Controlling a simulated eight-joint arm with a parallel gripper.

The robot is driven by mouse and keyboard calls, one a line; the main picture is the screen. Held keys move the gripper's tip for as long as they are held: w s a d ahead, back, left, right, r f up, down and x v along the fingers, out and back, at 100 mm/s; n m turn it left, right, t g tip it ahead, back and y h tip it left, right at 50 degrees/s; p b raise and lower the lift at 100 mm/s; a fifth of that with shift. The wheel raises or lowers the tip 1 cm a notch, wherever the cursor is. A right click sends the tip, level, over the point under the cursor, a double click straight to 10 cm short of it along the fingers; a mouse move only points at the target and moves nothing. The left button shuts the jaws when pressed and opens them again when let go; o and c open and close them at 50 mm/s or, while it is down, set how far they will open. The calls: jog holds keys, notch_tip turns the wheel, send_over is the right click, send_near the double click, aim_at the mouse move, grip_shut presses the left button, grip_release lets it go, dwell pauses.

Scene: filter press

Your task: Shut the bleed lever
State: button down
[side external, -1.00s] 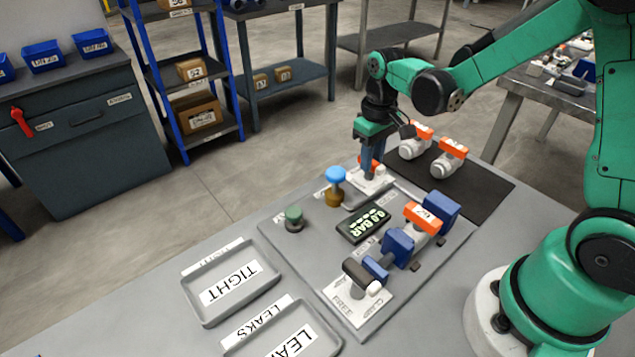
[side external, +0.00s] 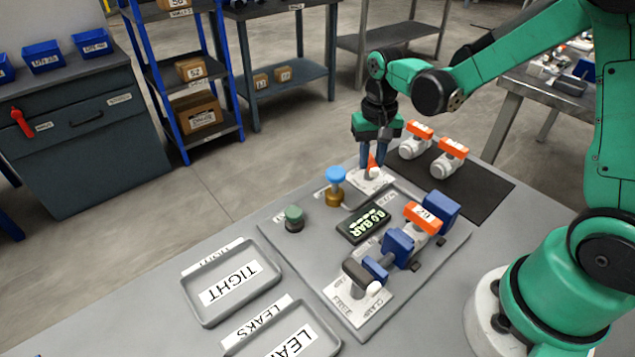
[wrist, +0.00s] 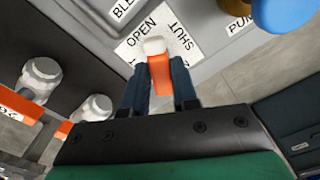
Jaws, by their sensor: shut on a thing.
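The bleed lever is a small orange handle with a white hub, on a white label plate (side external: 374,181) at the back of the grey test panel. My gripper (side external: 372,163) stands over it, pointing down, with a dark blue finger on each side. In the wrist view my gripper (wrist: 160,92) is shut on the orange bleed lever (wrist: 159,72). The plate (wrist: 136,47) there reads OPEN at upper left and SHUT at upper right of the hub. The lever extends from the hub down between the fingers. Which mark it is set to I cannot tell.
A blue-topped brass knob (side external: 335,180) stands close left of the lever. A display (side external: 364,222) reads 0.0 BAR. A blue clamp (side external: 397,247) holds an orange-and-white valve (side external: 423,219). Two similar valves (side external: 449,158) lie on the dark mat (side external: 478,188). Trays (side external: 205,314) stand at front left.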

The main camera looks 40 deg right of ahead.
aim_at(371, 161)
jog(key=m, duration=0.6)
jog(key=shift+m, duration=0.3)
jog(key=m, duration=0.5)
jog(key=shift+m, duration=0.3)
jog(key=c, duration=0.7)
grip_release()
jog(key=shift+r, duration=2.8)
